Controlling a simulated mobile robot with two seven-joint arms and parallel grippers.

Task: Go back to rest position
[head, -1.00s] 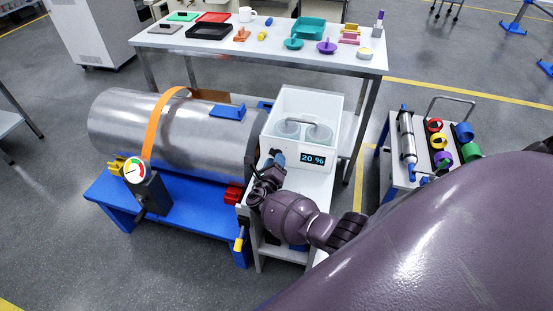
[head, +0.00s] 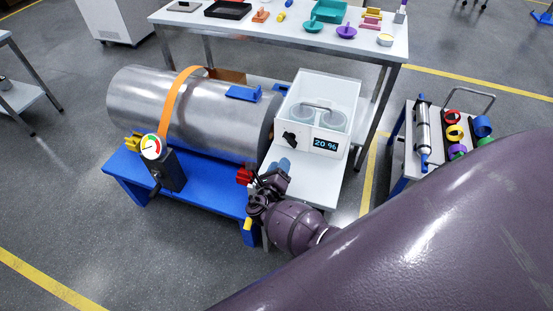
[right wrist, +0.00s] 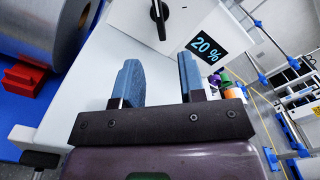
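My right gripper (head: 280,167) is in front of the white box with the "20 %" display (head: 325,144), over the small white table (head: 316,184). In the right wrist view its two blue fingers (right wrist: 158,82) stand apart with nothing between them. The box's black knob (head: 289,138) is beyond the fingertips and apart from them; it also shows in the right wrist view (right wrist: 158,18). My left gripper is not in view.
A metal cylinder (head: 185,118) with an orange strap and a round gauge (head: 150,147) lies on a blue stand (head: 200,196) at left. A red block (head: 244,176) is close to my right gripper. A cart (head: 410,160) with coloured rings stands at right.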

